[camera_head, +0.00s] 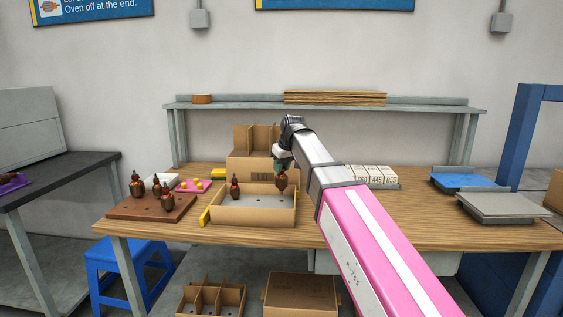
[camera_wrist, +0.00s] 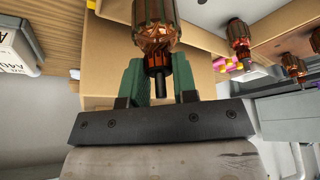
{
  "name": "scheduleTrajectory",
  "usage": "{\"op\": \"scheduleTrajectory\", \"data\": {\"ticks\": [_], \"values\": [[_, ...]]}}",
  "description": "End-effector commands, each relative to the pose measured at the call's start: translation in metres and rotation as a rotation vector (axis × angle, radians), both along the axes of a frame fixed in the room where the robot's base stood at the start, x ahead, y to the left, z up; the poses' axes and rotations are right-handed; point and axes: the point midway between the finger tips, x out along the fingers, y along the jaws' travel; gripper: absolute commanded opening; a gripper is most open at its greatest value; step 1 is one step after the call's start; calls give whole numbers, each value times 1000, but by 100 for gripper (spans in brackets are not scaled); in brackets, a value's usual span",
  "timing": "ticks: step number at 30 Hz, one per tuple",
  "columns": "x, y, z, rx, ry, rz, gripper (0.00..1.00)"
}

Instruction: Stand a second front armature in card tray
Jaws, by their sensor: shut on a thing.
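The card tray (camera_head: 248,219) is a shallow cardboard box with a grey insert, on the wooden table. One copper-and-brown armature (camera_head: 235,187) stands upright in its left part; it appears also in the wrist view (camera_wrist: 237,35). My gripper (camera_head: 283,164) is over the tray's right part. It is shut on the shaft of another armature (camera_head: 282,181), which hangs upright below the fingers. In the wrist view my green fingers (camera_wrist: 161,82) flank the shaft of this held armature (camera_wrist: 155,22). I cannot tell whether its lower end touches the tray.
A brown wooden board (camera_head: 150,208) with several armatures stands left of the tray. A divided cardboard box (camera_head: 248,170) stands close behind it. White labelled boxes (camera_head: 372,175) are to the right, with blue (camera_head: 462,180) and grey (camera_head: 502,204) trays beyond.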

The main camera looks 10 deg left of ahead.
Motion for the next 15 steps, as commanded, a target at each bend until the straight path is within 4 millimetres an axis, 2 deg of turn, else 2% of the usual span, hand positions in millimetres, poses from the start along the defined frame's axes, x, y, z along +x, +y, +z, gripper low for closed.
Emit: {"op": "scheduleTrajectory", "data": {"ticks": [8, 15], "values": [[0, 0, -22, 0, 0, 0, 0], [0, 0, -23, 1, -1, 0, 0]]}}
